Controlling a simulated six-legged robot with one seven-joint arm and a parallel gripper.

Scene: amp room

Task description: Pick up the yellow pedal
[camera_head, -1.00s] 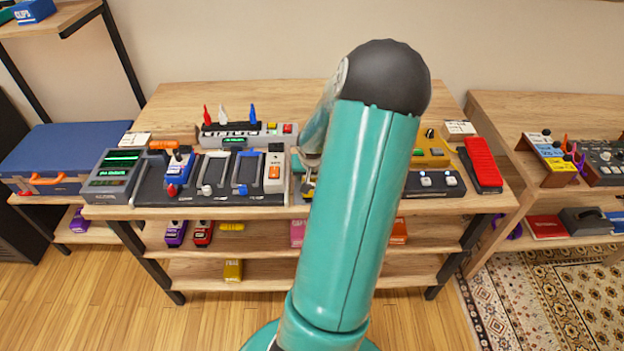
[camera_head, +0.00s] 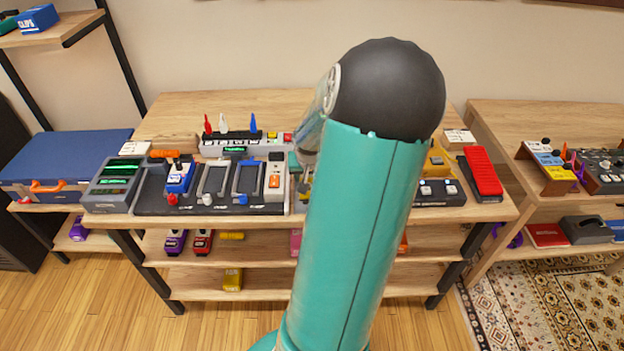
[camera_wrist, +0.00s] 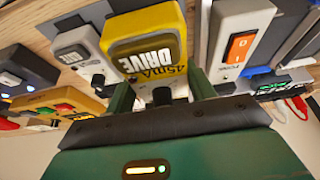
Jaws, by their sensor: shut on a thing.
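The yellow pedal (camera_wrist: 146,42), with a black and white "DRIVE" label and a dark knob, fills the upper middle of the wrist view, upside down. My gripper (camera_wrist: 160,88) has its green fingers on either side of the pedal's knob end and is shut on it. I cannot tell whether the pedal is clear of the surface beneath.
A white pedal with an orange switch (camera_wrist: 238,45) stands close beside the yellow pedal; a grey-white pedal (camera_wrist: 78,45) is on its other side. The wooden table (camera_head: 250,104) also bears a red pedal (camera_head: 483,172) and a gold unit (camera_head: 438,162). Its back strip is mostly bare.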

